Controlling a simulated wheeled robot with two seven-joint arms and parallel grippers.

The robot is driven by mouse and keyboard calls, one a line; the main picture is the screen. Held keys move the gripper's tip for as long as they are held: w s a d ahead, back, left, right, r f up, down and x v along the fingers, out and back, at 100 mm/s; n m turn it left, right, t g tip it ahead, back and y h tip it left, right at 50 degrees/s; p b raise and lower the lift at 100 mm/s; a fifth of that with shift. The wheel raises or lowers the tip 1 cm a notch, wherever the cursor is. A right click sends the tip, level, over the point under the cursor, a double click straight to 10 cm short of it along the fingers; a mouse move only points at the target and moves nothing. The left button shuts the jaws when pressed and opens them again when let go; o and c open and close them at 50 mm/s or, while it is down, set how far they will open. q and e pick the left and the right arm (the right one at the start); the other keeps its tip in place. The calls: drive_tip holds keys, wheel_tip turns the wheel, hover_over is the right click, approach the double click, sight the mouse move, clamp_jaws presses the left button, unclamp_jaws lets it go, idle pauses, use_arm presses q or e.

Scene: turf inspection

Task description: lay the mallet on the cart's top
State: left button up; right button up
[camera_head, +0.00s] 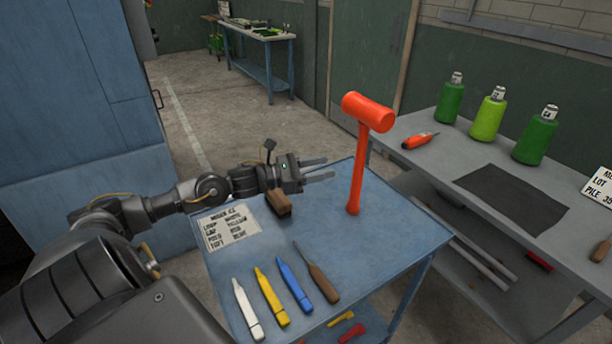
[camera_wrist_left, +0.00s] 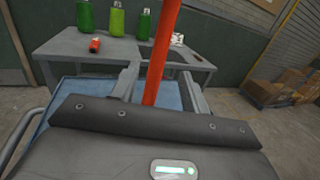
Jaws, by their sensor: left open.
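The orange-red mallet (camera_head: 361,150) stands nearly upright at the right part of the blue cart's top (camera_head: 395,235), head up, with its handle end at the surface. My left gripper (camera_head: 332,168) is open and empty, its fingers pointing right toward the handle, with a small gap between the fingertips and it. In the left wrist view the handle (camera_wrist_left: 162,55) lines up between the two fingers (camera_wrist_left: 160,88); the mallet's head is out of that view. My right gripper is not in view.
On the cart lie a brown block (camera_head: 279,203), a lettered card (camera_head: 230,227), a brown-handled tool (camera_head: 317,272), and white, yellow and blue tools (camera_head: 294,283). A grey bench (camera_head: 450,160) with green spools (camera_head: 488,115) stands right. Bare cart top surrounds the mallet's base.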

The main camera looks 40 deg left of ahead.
use_arm(q)
drive_tip(key=shift+b+v, duration=0.35)
drive_tip(key=shift+v, duration=1.7)
drive_tip(key=shift+r, duration=0.1)
